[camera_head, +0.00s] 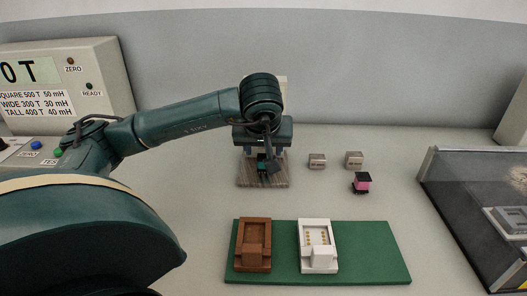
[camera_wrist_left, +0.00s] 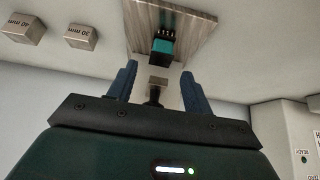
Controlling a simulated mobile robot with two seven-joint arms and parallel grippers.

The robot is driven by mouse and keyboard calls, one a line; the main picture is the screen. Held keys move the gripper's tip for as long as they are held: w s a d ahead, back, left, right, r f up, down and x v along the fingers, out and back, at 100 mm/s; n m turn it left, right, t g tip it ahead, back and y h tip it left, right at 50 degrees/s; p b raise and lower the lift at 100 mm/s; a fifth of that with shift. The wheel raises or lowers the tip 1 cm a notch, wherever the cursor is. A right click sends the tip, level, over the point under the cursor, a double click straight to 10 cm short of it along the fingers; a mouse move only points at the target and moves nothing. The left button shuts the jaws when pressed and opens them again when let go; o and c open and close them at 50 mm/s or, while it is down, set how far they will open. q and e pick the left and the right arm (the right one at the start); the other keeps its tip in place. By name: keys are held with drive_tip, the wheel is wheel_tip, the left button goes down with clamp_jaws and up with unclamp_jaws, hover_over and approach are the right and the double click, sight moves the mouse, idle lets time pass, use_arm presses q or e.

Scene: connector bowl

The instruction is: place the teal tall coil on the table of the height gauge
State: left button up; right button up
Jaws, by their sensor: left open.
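The teal tall coil (camera_head: 263,167) stands on the grey, wood-grained base of the height gauge (camera_head: 245,180), partly hidden behind my left arm in the head view. In the left wrist view the teal coil (camera_wrist_left: 162,46) shows its dark end with small pins, on the grained plate (camera_wrist_left: 195,35). My left gripper (camera_head: 264,157) is open above the base. In the left wrist view its two blue fingers (camera_wrist_left: 159,68) lie either side of the coil's line, with the coil just beyond the tips and no visible contact. Most of the gauge's upright is hidden by my arm.
Two small labelled blocks (camera_head: 317,161) (camera_head: 354,160) and a pink-and-black coil (camera_head: 362,184) stand right of the gauge. A green mat (camera_head: 370,250) carries a brown fixture (camera_head: 252,262) and a white fixture (camera_head: 318,265). A tester (camera_head: 110,75) is left; a clear-sided box (camera_head: 455,200) is right.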

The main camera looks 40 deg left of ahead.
use_arm(q)
drive_tip(key=p+v, duration=0.1)
drive_tip(key=v, duration=0.7)
drive_tip(key=shift+d+r, duration=0.15)
drive_tip(key=shift+r, duration=0.2)
drive_tip(key=shift+s, duration=0.15)
